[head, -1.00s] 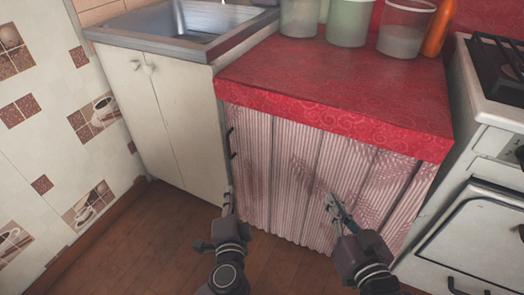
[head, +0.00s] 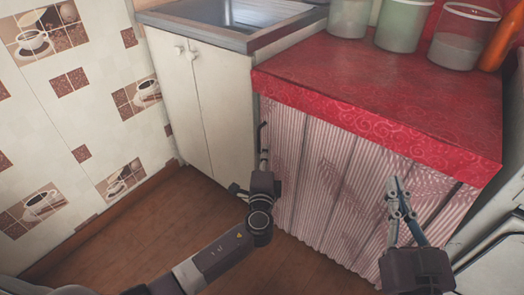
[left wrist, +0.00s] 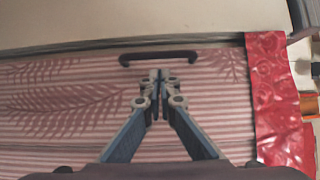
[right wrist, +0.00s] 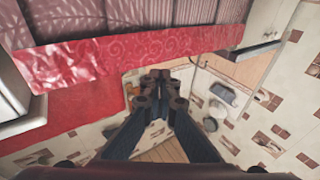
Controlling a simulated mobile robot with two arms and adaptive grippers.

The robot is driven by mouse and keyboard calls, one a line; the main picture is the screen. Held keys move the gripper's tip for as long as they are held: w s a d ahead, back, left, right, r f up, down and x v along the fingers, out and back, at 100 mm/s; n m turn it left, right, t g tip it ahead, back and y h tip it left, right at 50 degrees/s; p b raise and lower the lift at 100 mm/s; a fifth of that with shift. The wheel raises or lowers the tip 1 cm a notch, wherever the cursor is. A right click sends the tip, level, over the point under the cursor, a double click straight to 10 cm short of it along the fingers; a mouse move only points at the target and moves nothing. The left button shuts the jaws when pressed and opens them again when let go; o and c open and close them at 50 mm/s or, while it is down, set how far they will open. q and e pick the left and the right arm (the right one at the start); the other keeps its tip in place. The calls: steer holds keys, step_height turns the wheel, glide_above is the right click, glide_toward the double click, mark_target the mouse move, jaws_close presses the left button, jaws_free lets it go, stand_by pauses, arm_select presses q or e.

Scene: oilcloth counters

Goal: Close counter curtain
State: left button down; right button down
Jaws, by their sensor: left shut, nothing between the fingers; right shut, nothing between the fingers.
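The pink striped curtain (head: 312,185) hangs in folds below the red counter and covers most of its front. A dark bar handle (head: 262,135) is at its left edge, by the white cabinet. My left gripper (head: 263,160) is shut and empty just below this handle. In the left wrist view the closed fingertips (left wrist: 160,76) point at the handle (left wrist: 158,58), with a small gap in the picture; contact cannot be told. My right gripper (head: 392,184) is shut and empty in front of the curtain's right part. Its closed fingertips (right wrist: 160,76) also show in the right wrist view.
The red counter (head: 380,85) overhangs the curtain and carries several tubs (head: 405,25) at the back. A white sink cabinet (head: 205,100) stands left. A white stove (head: 495,225) is close on the right. Wooden floor (head: 160,225) is free at the left.

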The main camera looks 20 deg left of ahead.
arm_select(q)
steer(key=shift+w+a, duration=0.45)
steer(key=shift+a, duration=0.25)
arm_select(e)
steer(key=shift+s+r+t, duration=0.1)
steer(key=shift+r+t, duration=0.2)
steer(key=shift+r, duration=0.3)
